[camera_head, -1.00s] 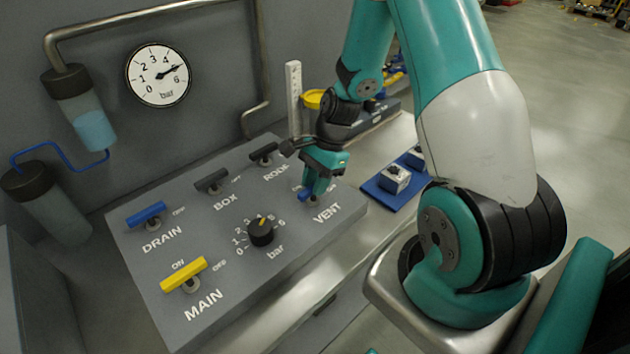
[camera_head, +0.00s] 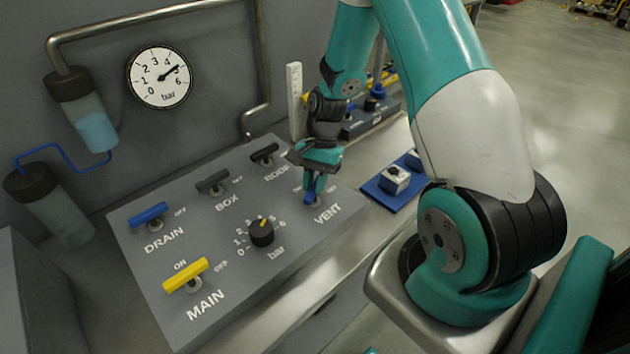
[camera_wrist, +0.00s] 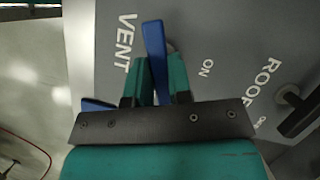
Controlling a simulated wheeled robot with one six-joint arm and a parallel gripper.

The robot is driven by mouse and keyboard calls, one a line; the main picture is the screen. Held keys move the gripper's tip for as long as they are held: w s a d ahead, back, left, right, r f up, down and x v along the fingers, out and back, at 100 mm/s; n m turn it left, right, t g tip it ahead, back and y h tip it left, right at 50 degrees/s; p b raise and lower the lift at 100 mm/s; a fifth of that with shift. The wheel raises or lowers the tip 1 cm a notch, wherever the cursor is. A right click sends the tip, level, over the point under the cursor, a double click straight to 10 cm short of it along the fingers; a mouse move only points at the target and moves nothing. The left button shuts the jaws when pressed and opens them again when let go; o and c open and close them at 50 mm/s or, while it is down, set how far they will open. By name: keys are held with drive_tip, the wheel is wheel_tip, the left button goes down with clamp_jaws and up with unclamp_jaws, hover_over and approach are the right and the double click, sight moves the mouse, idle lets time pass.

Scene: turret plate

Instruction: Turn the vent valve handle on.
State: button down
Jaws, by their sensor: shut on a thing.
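The vent valve handle is a blue bar (camera_wrist: 154,48) between my gripper's two teal fingers (camera_wrist: 158,82) in the wrist view. The fingers are shut on it, and its end sticks out past them beside the VENT lettering (camera_wrist: 124,42). An ON label (camera_wrist: 205,68) is printed on the other side of the handle. In the head view my gripper (camera_head: 313,183) reaches down to the right part of the grey panel (camera_head: 215,258). Only a small blue piece of the vent handle (camera_head: 309,200) shows there, as the fingers hide most of it.
The panel also bears a blue DRAIN handle (camera_head: 149,214), a yellow MAIN handle (camera_head: 186,275), dark BOX (camera_head: 212,181) and ROOF (camera_head: 264,152) handles and a black bar knob (camera_head: 261,233). A pressure gauge (camera_head: 160,77) hangs behind. A blue mat (camera_head: 383,190) lies to the right.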

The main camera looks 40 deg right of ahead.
drive_tip(key=n+g+h, duration=0.1)
drive_tip(key=n, duration=0.5)
drive_tip(key=shift+w+a+g+h, duration=0.15)
drive_tip(key=shift+g+h, duration=0.25)
drive_tip(key=n+h, duration=0.1)
drive_tip(key=n, duration=0.2)
drive_tip(key=n+h, duration=0.1)
drive_tip(key=n, duration=0.2)
drive_tip(key=shift+a+n+g, duration=0.1)
drive_tip(key=shift+n+g, duration=0.2)
drive_tip(key=shift+n, duration=0.1)
drive_tip(key=c, duration=1)
unclamp_jaws()
drive_tip(key=shift+c, duration=0.2)
drive_tip(key=shift+r, duration=0.1)
drive_tip(key=b+v, duration=0.3)
drive_tip(key=v, duration=1.4)
drive_tip(key=shift+w+a+b, duration=0.15)
drive_tip(key=shift+a+b, duration=0.15)
drive_tip(key=shift+a, duration=0.05)
